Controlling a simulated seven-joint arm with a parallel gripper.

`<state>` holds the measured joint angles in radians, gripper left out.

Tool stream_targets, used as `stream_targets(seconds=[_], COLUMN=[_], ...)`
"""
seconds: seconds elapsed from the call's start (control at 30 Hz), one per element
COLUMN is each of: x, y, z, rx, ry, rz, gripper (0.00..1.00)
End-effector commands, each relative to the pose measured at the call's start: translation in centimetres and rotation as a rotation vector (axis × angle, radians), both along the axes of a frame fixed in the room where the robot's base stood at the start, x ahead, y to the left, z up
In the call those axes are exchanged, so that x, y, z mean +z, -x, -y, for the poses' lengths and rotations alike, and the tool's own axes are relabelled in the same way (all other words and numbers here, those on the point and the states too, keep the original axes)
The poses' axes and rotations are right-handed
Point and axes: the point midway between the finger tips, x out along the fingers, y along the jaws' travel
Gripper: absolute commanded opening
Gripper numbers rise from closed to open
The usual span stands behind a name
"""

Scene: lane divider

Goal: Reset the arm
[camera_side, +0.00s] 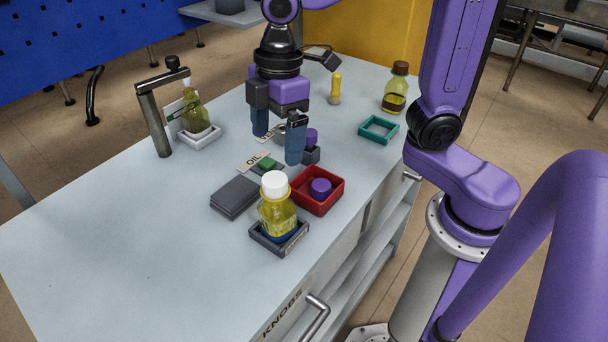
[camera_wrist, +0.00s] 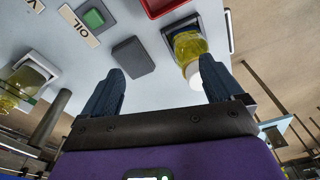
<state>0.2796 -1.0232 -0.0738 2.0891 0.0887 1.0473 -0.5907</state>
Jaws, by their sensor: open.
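My gripper (camera_side: 278,136) is open over the table's middle, its two blue fingers apart with nothing seen between them. The fingers also show in the wrist view (camera_wrist: 162,72), pointing towards a dark grey block (camera_wrist: 132,57). In the side view that grey block (camera_side: 234,197) lies in front of the gripper. A yellow bottle with a white cap (camera_side: 276,212) stands upright in a dark tray (camera_side: 279,240), apart from the gripper. A green button (camera_side: 268,163) sits by the OIL label (camera_side: 253,161), below the gripper. The gripper partly hides a second label.
A red tray (camera_side: 329,206) holds a purple knob (camera_side: 320,188). Another purple knob (camera_side: 311,138) is close to the right finger. A dark arch (camera_side: 153,122) and a bottle in a white tray (camera_side: 196,117) stand left. A teal frame (camera_side: 379,129) lies right. The front left table is clear.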

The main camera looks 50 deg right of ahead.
Motion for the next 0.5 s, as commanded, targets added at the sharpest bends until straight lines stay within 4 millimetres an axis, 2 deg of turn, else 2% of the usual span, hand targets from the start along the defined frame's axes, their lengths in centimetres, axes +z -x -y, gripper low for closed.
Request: stream_targets(seconds=[0.5], x=[-3.4], y=[10.7], z=[7.1], rx=[-0.132], ry=[0.058], rz=[-0.013], gripper=[0.94])
